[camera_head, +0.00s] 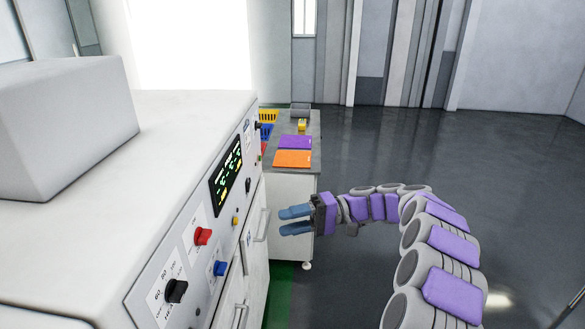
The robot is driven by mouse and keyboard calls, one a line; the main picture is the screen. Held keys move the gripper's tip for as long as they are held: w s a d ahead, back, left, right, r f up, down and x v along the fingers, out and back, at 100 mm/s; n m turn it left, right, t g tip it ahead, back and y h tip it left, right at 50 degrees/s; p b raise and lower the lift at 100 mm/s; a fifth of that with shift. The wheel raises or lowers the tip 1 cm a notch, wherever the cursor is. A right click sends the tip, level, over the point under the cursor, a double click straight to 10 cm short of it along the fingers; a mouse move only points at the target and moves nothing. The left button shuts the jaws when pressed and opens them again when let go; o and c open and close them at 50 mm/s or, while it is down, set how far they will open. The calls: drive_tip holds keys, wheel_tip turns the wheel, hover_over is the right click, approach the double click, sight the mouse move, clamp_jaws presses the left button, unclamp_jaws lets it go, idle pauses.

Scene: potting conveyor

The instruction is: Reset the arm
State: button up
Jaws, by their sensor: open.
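My gripper (284,220) is open and empty at the end of my purple and grey arm (450,240). The arm curves in from the lower right, and the two blue-grey fingers point left. In the picture the fingers lie just right of the front panel of a white machine (180,225), near its handles. I see no contact between the fingers and the machine.
The machine's panel has a red knob (203,236), a blue knob (220,268), a black dial (176,290) and a lit display (226,178). Beyond stands a table (309,160) with an orange sheet (293,158) and a purple sheet (295,142). Open grey floor (400,150) lies to the right.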

drive_tip(key=s+a+m+h, duration=0.1)
drive_tip(key=s+a+h, duration=0.2)
drive_tip(key=s+h, duration=1.1)
drive_tip(key=s+d+f+m+t+h, duration=0.1)
drive_tip(key=s+d+f+t, duration=0.1)
drive_tip(key=s+d, duration=0.6)
drive_tip(key=s+d+f+m+t+h, duration=0.1)
drive_tip(key=s+d+f, duration=0.4)
drive_tip(key=s, duration=1.2)
drive_tip(key=d+h, duration=0.1)
drive_tip(key=d, duration=0.3)
drive_tip(key=shift+d+f+m+t, duration=0.2)
drive_tip(key=shift+f+m+t, duration=0.1)
drive_tip(key=shift+m+t, duration=0.1)
drive_tip(key=shift+s, duration=0.1)
